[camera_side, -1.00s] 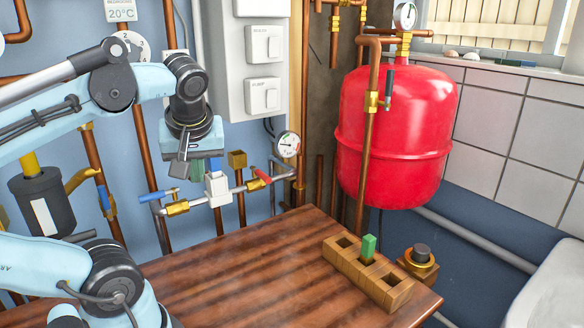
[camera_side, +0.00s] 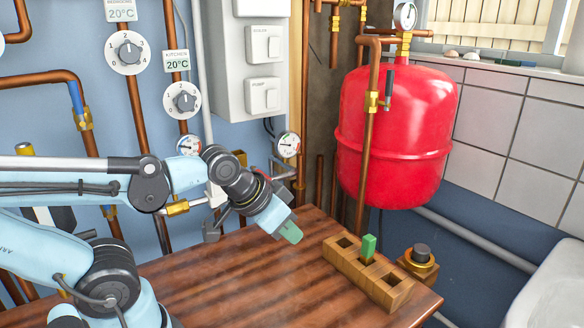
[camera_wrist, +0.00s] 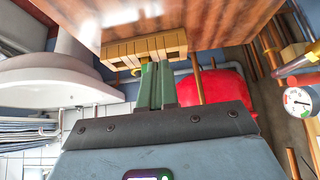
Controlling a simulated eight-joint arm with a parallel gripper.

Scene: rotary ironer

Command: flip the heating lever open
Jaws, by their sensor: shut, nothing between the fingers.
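My gripper (camera_side: 291,234) is shut and empty, with green fingers pointing down and right above the tabletop, left of the wooden block. In the wrist view its fingers (camera_wrist: 155,85) point toward the block and touch nothing that I can see. One blue lever (camera_side: 76,95) stands on a brass valve at the upper left. A dark lever (camera_side: 388,87) stands upright on the copper pipe before the red tank. A brass valve (camera_side: 177,208) shows beneath my arm; the blue and red levers on that pipe are hidden. I cannot tell which lever is the heating one.
The wooden block (camera_side: 346,267) with a green peg (camera_side: 368,246) stands on the brown table (camera_side: 230,275). A dark knob (camera_side: 421,251) is beside it. The red tank (camera_side: 395,135) is behind. Pipes and a gauge (camera_side: 288,145) line the wall. The table's middle is clear.

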